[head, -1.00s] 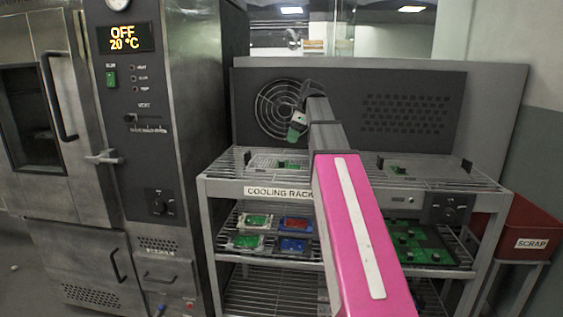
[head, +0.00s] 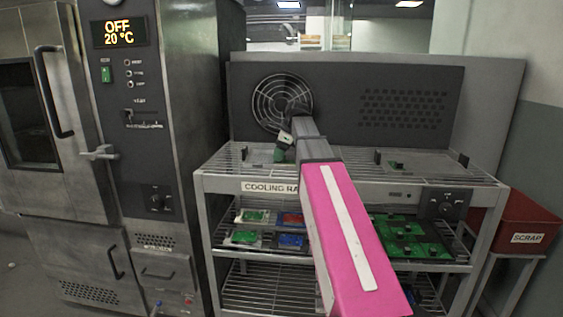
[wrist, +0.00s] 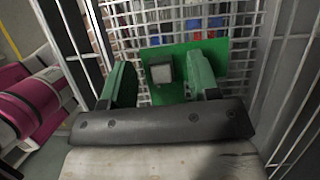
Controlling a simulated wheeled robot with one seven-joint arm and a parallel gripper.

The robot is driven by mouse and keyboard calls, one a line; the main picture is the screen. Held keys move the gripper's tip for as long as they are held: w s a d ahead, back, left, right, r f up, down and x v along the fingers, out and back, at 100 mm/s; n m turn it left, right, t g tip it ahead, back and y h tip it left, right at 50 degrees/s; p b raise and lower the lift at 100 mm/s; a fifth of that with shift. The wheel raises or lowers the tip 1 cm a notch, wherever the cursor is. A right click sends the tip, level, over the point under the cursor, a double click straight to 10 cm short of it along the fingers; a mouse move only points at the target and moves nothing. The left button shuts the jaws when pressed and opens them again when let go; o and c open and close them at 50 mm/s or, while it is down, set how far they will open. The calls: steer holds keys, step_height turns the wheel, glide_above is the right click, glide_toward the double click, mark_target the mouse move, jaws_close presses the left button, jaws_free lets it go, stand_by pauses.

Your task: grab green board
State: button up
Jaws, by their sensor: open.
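In the wrist view, a green board (wrist: 216,62) with a grey square chip lies on the white wire rack. My gripper (wrist: 160,62) is open, its two green fingers on either side of the chip and over part of the board. I cannot tell whether the fingers touch it. In the head view, my gripper (head: 282,151) is low over the left part of the cooling rack's top shelf (head: 340,180) and hides the board there. Another green board (head: 396,165) lies on the right part of that shelf.
The middle shelf holds small trays with a green board (head: 251,216), a red board (head: 292,218) and a blue board (head: 292,240), plus a large green panel (head: 412,238). An oven (head: 160,120) stands left. A red scrap bin (head: 520,222) stands right. A fan panel (head: 405,110) rises behind.

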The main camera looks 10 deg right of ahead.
steer(key=shift+a+f, duration=0.15)
steer(key=shift+f, duration=0.25)
steer(key=c, duration=1)
steer(key=shift+r, duration=0.15)
